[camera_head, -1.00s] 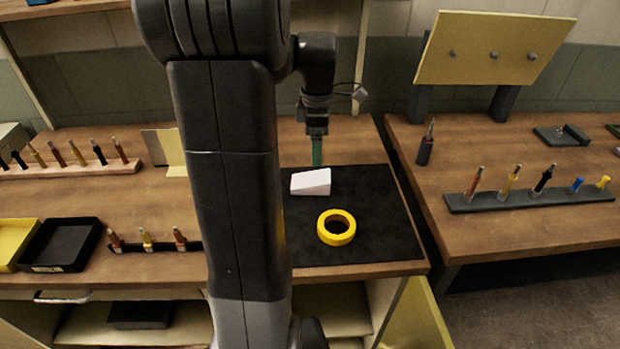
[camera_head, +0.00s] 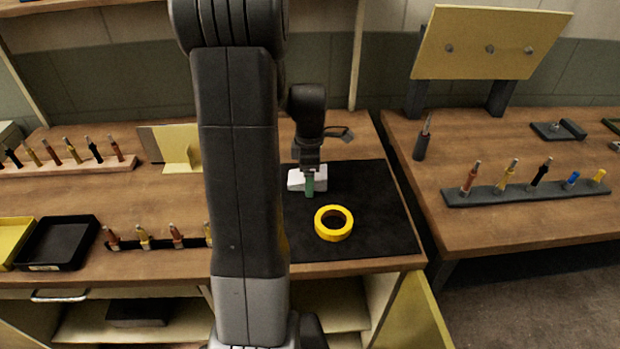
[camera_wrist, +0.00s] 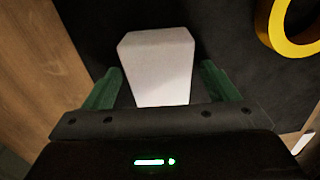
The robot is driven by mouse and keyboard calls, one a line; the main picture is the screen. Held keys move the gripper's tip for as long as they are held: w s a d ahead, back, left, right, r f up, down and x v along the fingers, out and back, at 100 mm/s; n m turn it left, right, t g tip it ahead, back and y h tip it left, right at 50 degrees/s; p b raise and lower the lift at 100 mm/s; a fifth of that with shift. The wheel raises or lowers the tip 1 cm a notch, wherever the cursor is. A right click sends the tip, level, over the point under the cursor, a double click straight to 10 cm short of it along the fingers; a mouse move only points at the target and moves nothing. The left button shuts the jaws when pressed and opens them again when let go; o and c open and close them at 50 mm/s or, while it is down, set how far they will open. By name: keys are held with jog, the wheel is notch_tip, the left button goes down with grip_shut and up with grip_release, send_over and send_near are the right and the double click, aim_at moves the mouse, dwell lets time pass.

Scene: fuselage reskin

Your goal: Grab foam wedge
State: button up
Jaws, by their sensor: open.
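The white foam wedge (camera_head: 295,180) lies on the black mat (camera_head: 370,225) on the left workbench. In the head view my gripper (camera_head: 309,186) is down at the wedge and hides part of it. In the wrist view the wedge (camera_wrist: 158,65) stands between the two green fingers of my gripper (camera_wrist: 160,88). The fingers are open, with a dark gap on each side of the wedge. The lower end of the wedge is hidden behind the gripper body.
A yellow tape ring (camera_head: 333,223) lies on the mat in front of the wedge; it also shows in the wrist view (camera_wrist: 283,32). A tool rack (camera_head: 160,243) and a black tray (camera_head: 60,243) are to the left. The mat's right part is clear.

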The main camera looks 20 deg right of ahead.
jog(key=c, duration=1)
jog(key=shift+c, duration=0.3)
